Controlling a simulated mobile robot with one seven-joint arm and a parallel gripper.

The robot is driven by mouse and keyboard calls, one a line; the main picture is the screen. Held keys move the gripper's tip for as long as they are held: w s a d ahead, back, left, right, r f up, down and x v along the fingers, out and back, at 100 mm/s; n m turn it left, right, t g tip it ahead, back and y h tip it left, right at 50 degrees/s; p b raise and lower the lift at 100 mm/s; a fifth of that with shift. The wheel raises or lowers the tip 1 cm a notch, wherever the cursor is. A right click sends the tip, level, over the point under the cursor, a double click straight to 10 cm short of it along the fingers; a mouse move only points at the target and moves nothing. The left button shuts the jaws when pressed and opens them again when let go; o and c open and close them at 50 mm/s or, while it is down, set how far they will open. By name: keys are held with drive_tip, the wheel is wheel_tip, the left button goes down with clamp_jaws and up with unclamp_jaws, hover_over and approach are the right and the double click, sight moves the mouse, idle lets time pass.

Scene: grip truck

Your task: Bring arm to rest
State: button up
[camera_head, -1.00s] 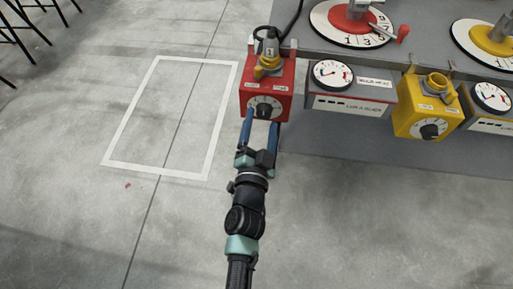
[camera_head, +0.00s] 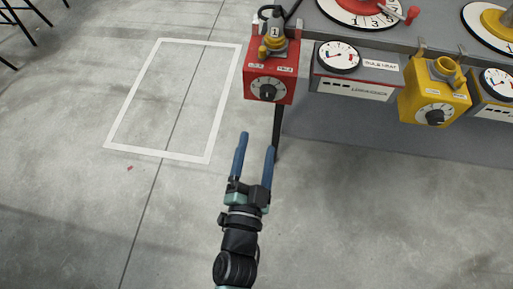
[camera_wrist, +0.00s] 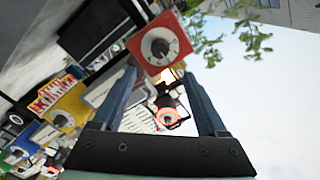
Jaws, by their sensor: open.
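My gripper (camera_head: 256,148) is open, with its two blue fingers apart and nothing between them. In the head view it is below and in front of the red box (camera_head: 284,85), clear of it. The red box has a dark dial on its front face and hangs at the left end of the grey bench. In the wrist view my gripper's fingers (camera_wrist: 163,85) frame the view, and the red box (camera_wrist: 160,47) with its dial shows beyond them, tilted.
A yellow box (camera_head: 432,95) with a dial and a grey gauge panel (camera_head: 350,87) are on the bench front to the right. Round number dials (camera_head: 350,12) sit on top. A white rectangle (camera_head: 156,153) is marked on the floor at left. The floor around my arm is open.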

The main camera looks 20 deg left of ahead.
idle(0.3)
drive_tip(key=w+d+r+n+t+y, duration=0.15)
drive_tip(key=w+r, duration=0.35)
drive_tip(key=r, duration=1)
drive_tip(key=w+r+n+t, duration=0.3)
drive_tip(key=w+r, duration=0.2)
drive_tip(key=r, duration=0.9)
drive_tip(key=s+d+r+t+h, duration=0.2)
drive_tip(key=s+d+r, duration=0.15)
drive_tip(key=r, duration=0.55)
drive_tip(key=s+d+r+t+h, duration=0.2)
drive_tip(key=s+d+r, duration=0.15)
drive_tip(key=r, duration=0.45)
drive_tip(key=s+d+r+t+h, duration=0.2)
drive_tip(key=s+d+r+h, duration=0.15)
drive_tip(key=r, duration=0.55)
wheel_tip(320, 180, up, 22)
drive_tip(key=y+p, duration=0.1)
drive_tip(key=p, duration=2)
drive_tip(key=shift+w+d+f, duration=0.2)
drive_tip(key=shift+w+d, duration=0.05)
drive_tip(key=shift+w, duration=0.2)
drive_tip(key=shift+g, duration=0.25)
